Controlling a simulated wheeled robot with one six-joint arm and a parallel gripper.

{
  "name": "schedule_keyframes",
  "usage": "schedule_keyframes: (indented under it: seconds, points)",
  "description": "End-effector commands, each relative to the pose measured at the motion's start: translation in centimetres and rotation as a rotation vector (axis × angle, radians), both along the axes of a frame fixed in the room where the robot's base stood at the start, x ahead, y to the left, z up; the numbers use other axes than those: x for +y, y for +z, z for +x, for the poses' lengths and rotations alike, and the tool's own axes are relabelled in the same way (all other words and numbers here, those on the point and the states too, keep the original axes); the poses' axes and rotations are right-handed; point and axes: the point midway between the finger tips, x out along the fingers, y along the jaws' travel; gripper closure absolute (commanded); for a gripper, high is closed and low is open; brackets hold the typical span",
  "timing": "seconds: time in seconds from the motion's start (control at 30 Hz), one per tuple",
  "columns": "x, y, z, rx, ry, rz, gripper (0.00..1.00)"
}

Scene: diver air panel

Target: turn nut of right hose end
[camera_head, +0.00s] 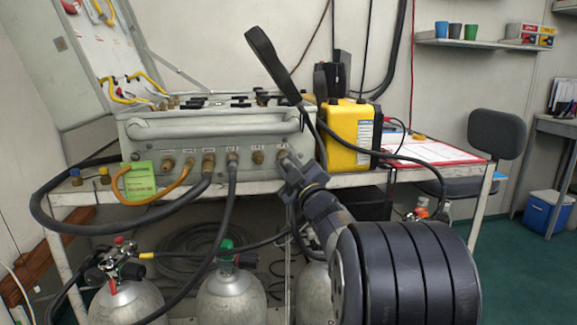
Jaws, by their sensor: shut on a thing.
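The grey air panel case (215,126) stands on the table with a row of brass fittings along its lower front. My gripper (288,163) is at the rightmost fitting of that row, shut on the nut of the right hose end (283,154). The jaws and wrist hide most of the nut and its hose. My arm reaches up to it from the lower right. Two other black hoses join fittings farther left, at the left hose end (208,160) and the middle hose end (233,160). A bare brass fitting (258,157) sits just left of my gripper.
A yellow box (349,134) stands right of the case, with a red-edged paper (432,151) beside it. A green tag (139,182) hangs at the left. Gas cylinders (231,300) stand below the table, with hoses crossing in front. A chair (496,134) is at right.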

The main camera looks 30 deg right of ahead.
Motion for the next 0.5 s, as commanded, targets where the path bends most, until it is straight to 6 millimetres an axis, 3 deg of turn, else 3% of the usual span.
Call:
schedule_keyframes:
  seconds: [0.5]
  points:
    - [-0.26,0.76,-0.05,0.134,-0.004,-0.462,0.98]
